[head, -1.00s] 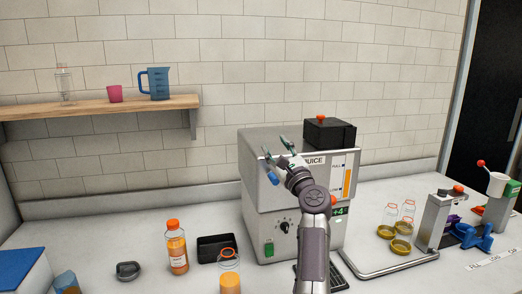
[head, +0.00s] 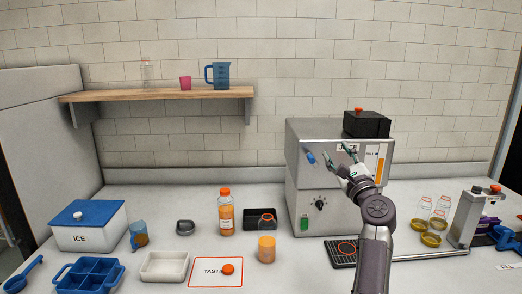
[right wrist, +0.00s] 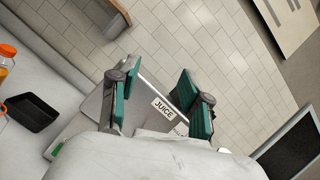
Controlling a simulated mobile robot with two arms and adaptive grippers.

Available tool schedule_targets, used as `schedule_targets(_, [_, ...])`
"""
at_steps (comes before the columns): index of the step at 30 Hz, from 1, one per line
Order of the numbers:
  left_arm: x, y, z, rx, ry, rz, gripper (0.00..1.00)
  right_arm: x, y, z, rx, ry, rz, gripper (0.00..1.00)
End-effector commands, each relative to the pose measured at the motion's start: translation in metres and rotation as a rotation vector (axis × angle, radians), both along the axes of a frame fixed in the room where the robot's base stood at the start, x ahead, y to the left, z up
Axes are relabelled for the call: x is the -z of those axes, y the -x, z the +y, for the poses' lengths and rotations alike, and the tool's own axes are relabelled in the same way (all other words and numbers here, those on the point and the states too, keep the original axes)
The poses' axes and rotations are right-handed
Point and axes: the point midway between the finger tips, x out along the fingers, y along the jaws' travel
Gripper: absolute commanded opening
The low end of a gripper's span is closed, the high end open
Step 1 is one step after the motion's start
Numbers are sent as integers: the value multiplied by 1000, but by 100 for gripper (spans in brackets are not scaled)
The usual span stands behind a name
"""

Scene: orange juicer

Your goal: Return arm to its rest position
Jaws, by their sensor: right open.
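My right arm comes in from the lower right in the head view. Its gripper (head: 338,155) is open and empty, in front of the upper front of the steel juice machine (head: 305,190). I cannot tell whether a finger touches the machine. My left gripper is in neither view.
An orange-capped juice bottle (head: 226,215), a black tray (head: 260,218) and a jar of orange juice (head: 266,247) stand left of the machine. An ice box (head: 88,238) is at far left. A wooden shelf (head: 160,94) is above. Jars (head: 441,206) and a metal stand (head: 465,215) are right.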

Motion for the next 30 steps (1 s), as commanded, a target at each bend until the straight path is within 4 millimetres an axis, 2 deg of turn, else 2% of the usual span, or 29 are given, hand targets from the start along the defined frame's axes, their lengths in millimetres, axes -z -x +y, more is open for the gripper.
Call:
schedule_targets(8, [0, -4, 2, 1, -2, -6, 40, 60, 20, 1, 28, 276, 64, 48])
schedule_targets(14, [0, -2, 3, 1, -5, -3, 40, 125, 50, 3, 28, 588, 134, 48])
schedule_targets(17, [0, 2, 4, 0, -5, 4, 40, 168, 75, 5, 7, 798, 179, 48])
schedule_targets(20, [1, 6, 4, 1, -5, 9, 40, 222, 113, 7, -44, 1067, 232, 48])
schedule_targets(21, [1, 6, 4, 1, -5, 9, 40, 245, 133, 9, -80, 1190, 252, 48])
schedule_targets(23, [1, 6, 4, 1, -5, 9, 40, 278, 165, 10, -143, 1374, 277, 48])
schedule_targets(24, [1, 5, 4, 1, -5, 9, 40, 299, 188, 10, -193, 1492, 290, 48])
schedule_targets(26, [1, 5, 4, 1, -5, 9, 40, 327, 225, 11, -281, 1663, 304, 48])
schedule_targets(27, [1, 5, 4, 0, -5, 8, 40, 344, 250, 11, -346, 1772, 306, 48])
schedule_targets(30, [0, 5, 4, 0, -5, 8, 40, 374, 308, 10, -510, 1994, 295, 48])
